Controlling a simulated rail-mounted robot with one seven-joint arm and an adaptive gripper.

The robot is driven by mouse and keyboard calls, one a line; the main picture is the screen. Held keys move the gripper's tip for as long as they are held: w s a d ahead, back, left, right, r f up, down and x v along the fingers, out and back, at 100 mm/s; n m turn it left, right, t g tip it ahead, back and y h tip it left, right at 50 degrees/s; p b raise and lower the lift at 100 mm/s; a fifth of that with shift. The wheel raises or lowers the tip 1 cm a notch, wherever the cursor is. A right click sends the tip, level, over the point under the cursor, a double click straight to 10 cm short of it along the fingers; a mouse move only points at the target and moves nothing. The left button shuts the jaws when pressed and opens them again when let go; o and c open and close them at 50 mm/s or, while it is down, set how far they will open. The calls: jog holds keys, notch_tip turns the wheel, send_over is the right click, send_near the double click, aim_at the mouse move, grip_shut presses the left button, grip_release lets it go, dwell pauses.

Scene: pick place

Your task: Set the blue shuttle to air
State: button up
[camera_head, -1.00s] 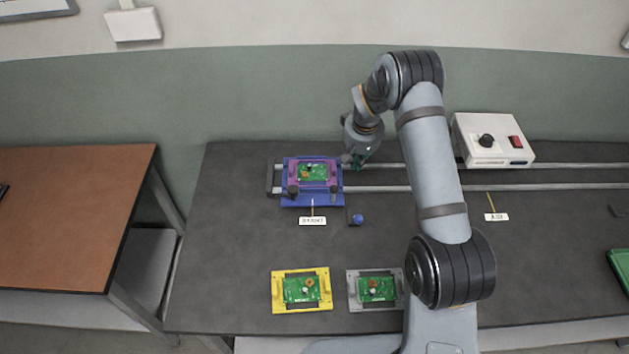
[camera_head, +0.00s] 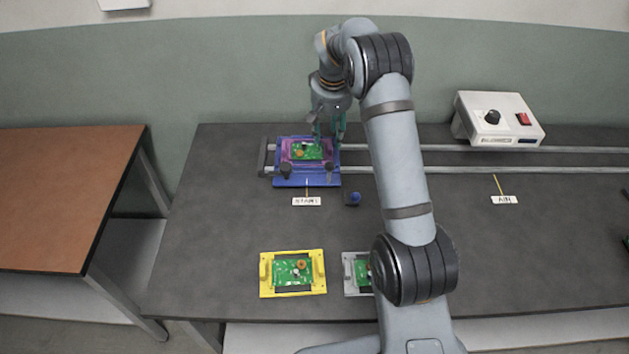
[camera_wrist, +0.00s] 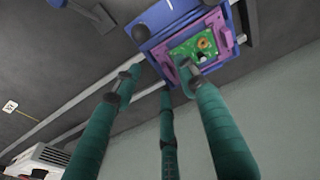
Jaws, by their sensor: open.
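The blue shuttle (camera_head: 291,182) sits on two rails at the left end, beside the label reading START (camera_head: 306,201). A purple frame holding a green circuit board (camera_head: 304,151) lies on it. In the wrist view the shuttle (camera_wrist: 237,18) and the board (camera_wrist: 204,44) show at the upper right. My gripper (camera_head: 330,138) is open above the shuttle's right rear part. In the wrist view its teal fingers (camera_wrist: 160,90) are spread, with one tip overlapping the purple frame. I cannot tell whether it touches. The AIR label (camera_head: 504,200) stands at right along the rails.
The two rails (camera_head: 470,169) run right, past a white control box (camera_head: 497,121) with a knob and red switch. A yellow frame (camera_head: 264,274) and a grey frame (camera_head: 350,272), each with a board, lie at the front. A small blue-knobbed part (camera_head: 353,198) is near START.

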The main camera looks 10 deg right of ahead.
aim_at(329, 171)
jog(key=s, duration=0.1)
jog(key=s+g, duration=0.1)
jog(key=s, duration=0.1)
jog(key=shift+s+a+f+g, duration=0.25)
jog(key=shift+s+g, duration=0.05)
jog(key=shift+s, duration=0.1)
jog(key=shift+s+f, duration=0.2)
jog(key=shift+f, duration=0.1)
notch_tip(329, 171, down, 10)
jog(key=shift+r+p, duration=0.1)
jog(key=shift+p, duration=0.6)
jog(key=shift+c, duration=1.4)
jog(key=c, duration=0.7)
grip_shut()
